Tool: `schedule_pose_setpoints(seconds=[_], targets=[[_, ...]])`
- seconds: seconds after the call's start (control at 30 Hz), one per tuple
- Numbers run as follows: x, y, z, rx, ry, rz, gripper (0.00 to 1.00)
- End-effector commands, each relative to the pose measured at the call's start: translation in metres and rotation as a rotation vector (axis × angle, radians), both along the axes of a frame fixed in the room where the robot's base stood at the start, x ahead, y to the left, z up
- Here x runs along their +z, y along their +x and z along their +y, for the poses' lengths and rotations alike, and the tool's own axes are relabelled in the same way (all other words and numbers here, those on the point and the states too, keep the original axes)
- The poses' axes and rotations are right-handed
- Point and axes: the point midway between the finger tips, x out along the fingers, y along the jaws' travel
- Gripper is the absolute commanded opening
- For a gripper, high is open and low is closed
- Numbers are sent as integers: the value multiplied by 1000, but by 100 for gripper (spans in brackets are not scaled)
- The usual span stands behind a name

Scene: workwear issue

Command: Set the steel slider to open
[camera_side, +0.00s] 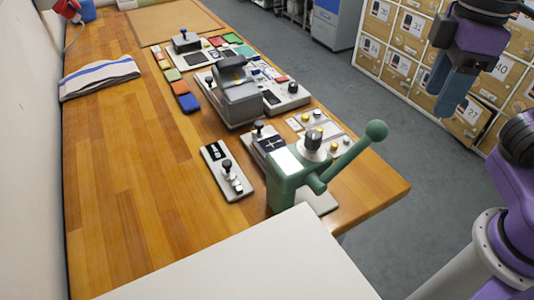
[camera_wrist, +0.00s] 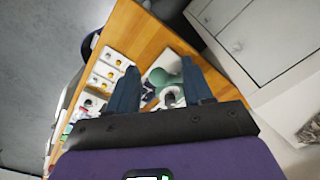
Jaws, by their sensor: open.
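A small grey plate (camera_side: 228,172) with a dark-knobbed lever on a metal block lies on the wooden bench, left of the green press. It may be the steel slider, but I see no readable label. Similar dark-knobbed units stand behind the press (camera_side: 259,131) and at the far end (camera_side: 185,40). Which setting each has is too small to tell. My gripper (camera_side: 446,98) is open and empty, high beyond the bench's right edge, well apart from these units. In the wrist view its two blue fingers (camera_wrist: 160,66) are spread, with the bench beyond them.
The green press (camera_side: 288,182) has a long ball-ended lever (camera_side: 376,130) reaching right; its green also shows in the wrist view (camera_wrist: 160,78). A grey machine (camera_side: 237,98) and panels with yellow knobs (camera_side: 318,128) crowd the bench.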

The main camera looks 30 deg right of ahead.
Motion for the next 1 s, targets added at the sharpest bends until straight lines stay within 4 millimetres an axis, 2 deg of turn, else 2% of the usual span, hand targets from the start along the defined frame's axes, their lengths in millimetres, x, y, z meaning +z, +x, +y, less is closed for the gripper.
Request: schedule_pose_setpoints(seconds=[0.03,0.3,0.6,0.8,1.0], targets=[[4,13,16,-47,-2,2,50],[18,81,94,-351,-7,10,50],[14,157,172,-695,-10,17,50],[1,201,213,-916,-13,21,50],[-10,226,234,-1061,-13,22,50]])
